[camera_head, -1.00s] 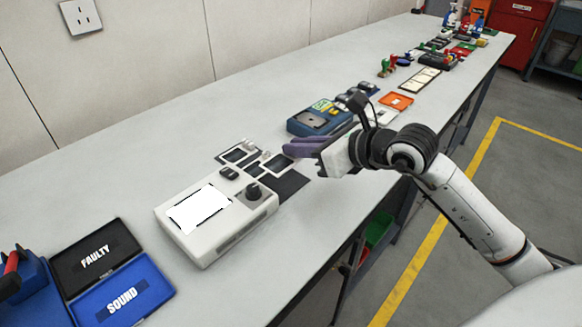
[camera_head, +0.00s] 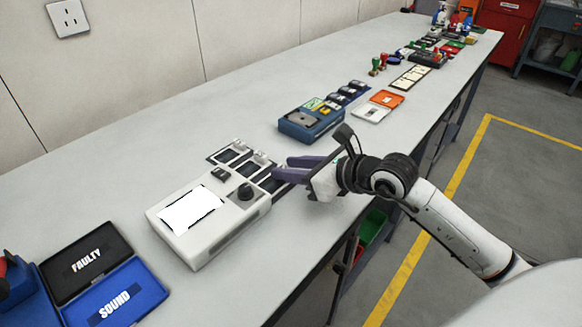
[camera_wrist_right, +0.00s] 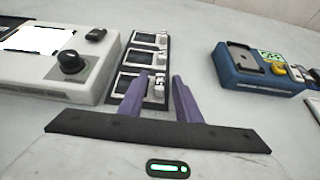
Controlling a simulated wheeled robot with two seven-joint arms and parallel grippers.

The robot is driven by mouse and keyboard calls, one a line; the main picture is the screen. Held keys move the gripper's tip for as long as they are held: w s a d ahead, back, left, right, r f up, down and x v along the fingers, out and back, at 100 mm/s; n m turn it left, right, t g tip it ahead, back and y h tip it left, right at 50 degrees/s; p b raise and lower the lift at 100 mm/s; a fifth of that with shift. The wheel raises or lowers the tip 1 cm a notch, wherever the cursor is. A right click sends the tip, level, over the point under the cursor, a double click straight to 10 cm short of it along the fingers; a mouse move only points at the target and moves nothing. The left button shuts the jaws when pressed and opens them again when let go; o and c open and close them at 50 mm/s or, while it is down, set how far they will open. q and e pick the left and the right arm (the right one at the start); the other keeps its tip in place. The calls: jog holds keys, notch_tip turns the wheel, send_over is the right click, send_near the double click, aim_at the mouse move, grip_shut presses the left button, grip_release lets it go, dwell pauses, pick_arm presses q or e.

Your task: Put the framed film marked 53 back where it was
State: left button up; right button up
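A dark rack (camera_wrist_right: 166,98) beside the light box holds three framed films with pale tabs, one per slot, in the right wrist view. The nearest film (camera_wrist_right: 130,86) lies flat in the front slot, its tab (camera_wrist_right: 159,84) between my fingertips. Its marking is too small to read surely, so I cannot confirm that it is 53. My right gripper (camera_wrist_right: 160,78) has its purple fingers apart around that tab; no firm contact shows. It also shows in the head view (camera_head: 281,168), at the rack's near end. My left gripper is out of view.
The white light box (camera_head: 235,225) with a lit screen and black knob stands left of the rack. A blue device (camera_head: 310,122) stands behind right. FAULTY (camera_head: 85,262) and SOUND (camera_head: 118,298) trays lie at the left. The front bench edge is clear.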

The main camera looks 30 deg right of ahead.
jog(key=shift+r, duration=0.25)
jog(key=v, duration=1.2)
jog(key=shift+f+b, duration=0.1)
jog(key=shift+b, duration=0.2)
